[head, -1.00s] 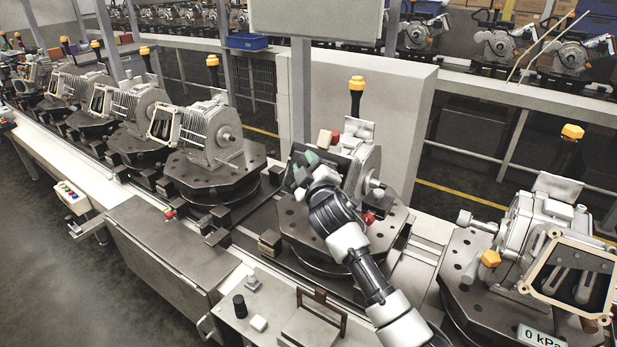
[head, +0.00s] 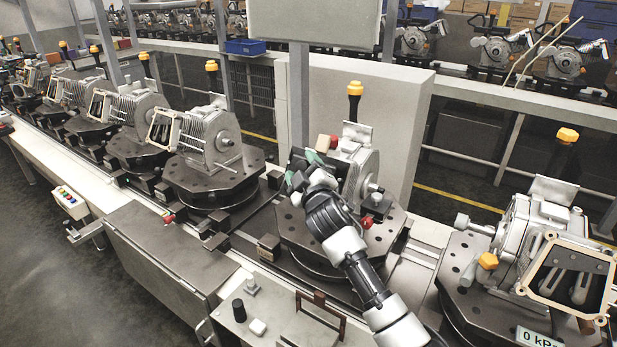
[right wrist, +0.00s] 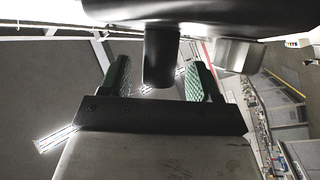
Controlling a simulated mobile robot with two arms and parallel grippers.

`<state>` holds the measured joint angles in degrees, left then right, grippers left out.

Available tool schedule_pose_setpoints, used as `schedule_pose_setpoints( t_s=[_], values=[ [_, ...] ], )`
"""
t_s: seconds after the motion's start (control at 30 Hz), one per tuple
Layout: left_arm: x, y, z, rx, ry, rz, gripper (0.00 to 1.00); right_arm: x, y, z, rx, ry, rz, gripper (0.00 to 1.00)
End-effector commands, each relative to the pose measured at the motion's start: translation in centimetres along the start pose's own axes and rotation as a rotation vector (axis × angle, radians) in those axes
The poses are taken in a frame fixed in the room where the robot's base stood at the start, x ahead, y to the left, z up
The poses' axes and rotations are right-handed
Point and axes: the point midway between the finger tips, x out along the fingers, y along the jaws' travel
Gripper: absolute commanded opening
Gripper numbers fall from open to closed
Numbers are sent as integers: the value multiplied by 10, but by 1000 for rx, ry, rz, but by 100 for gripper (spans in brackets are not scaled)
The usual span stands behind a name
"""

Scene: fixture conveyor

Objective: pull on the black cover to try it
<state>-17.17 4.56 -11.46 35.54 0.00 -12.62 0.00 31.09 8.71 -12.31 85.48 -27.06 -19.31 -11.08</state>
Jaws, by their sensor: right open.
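The black cover (head: 299,158) is a dark plate on the left face of the grey housing (head: 362,181) on the middle turntable, partly hidden behind my right gripper. My right gripper (head: 303,171) is in front of it, with its green-padded fingers apart. In the right wrist view, the gripper (right wrist: 159,72) is open, and a black tab (right wrist: 160,58) hangs between its two green pads with gaps on both sides. The tab is below a larger dark body, which looks like the cover. My left gripper is not in view.
The turntable (head: 305,248) carries the housing, with a red knob (head: 367,221) on its right. A housing with an open framed face (head: 570,275) stands at the right. More housings line the conveyor at left. A control panel (head: 262,300) is in front.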

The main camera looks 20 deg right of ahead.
Motion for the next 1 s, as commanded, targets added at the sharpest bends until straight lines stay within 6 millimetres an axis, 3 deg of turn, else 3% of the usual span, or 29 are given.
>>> schedule_pose_setpoints(
  t_s=[0.27,0.7,1.0],
  values=[
    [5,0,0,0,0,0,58,-13,-2,3,-1,-4,-1,62],
    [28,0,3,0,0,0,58,-88,-3,1,-2,0,-1,62],
    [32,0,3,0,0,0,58,-109,-1,-2,-1,1,-1,62]
  ],
)
